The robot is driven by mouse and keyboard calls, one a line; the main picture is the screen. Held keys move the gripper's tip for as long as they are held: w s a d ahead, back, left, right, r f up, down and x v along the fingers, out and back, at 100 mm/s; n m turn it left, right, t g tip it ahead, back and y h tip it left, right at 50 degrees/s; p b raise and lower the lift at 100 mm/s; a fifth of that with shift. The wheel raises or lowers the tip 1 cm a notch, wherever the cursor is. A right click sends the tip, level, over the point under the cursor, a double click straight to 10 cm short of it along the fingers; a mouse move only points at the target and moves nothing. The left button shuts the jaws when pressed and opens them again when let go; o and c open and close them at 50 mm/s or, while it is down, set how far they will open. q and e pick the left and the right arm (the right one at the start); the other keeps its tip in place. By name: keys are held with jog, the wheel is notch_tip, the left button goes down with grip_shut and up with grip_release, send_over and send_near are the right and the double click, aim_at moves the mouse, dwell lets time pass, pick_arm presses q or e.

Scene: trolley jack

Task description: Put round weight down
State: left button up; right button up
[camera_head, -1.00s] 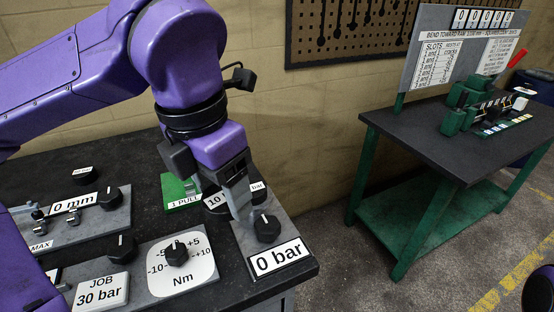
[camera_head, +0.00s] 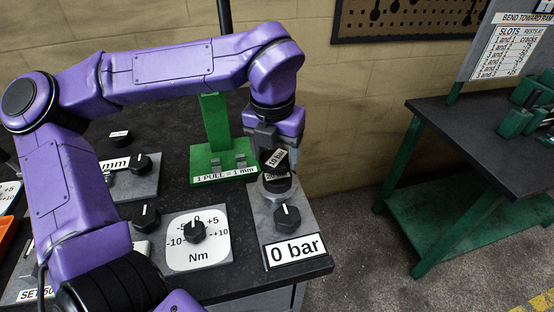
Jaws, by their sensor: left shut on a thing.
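A round black weight (camera_head: 276,160) with a white label is in my left gripper (camera_head: 270,148), which is shut on it and points down. The label starts with "10" and looks tilted. Directly below is another dark round piece (camera_head: 277,184) with a partly hidden label, on the grey plate (camera_head: 262,218) of the "0 bar" unit. I cannot tell whether the held weight touches the piece below. My right gripper is not in view.
A black knob (camera_head: 287,217) stands just in front of the round pieces. A green stand (camera_head: 214,125) marked "1 PULL = 1 mm" is close on the left. The Nm dial (camera_head: 194,232) lies front left. Another bench (camera_head: 470,140) stands at the right.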

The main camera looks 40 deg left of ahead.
aim_at(277, 158)
pick_arm(q)
notch_tip(277, 158, down, 3)
jog(key=shift+w+f, duration=0.2)
jog(key=shift+w, duration=0.05)
jog(key=shift+s, duration=0.15)
jog(key=shift+f, duration=0.2)
jog(key=o, duration=1.2)
jog(key=r, duration=0.4)
jog(key=s+r, duration=0.1)
jog(key=r, duration=0.7)
jog(key=shift+s+d+r, duration=0.2)
jog(key=shift+r, duration=0.05)
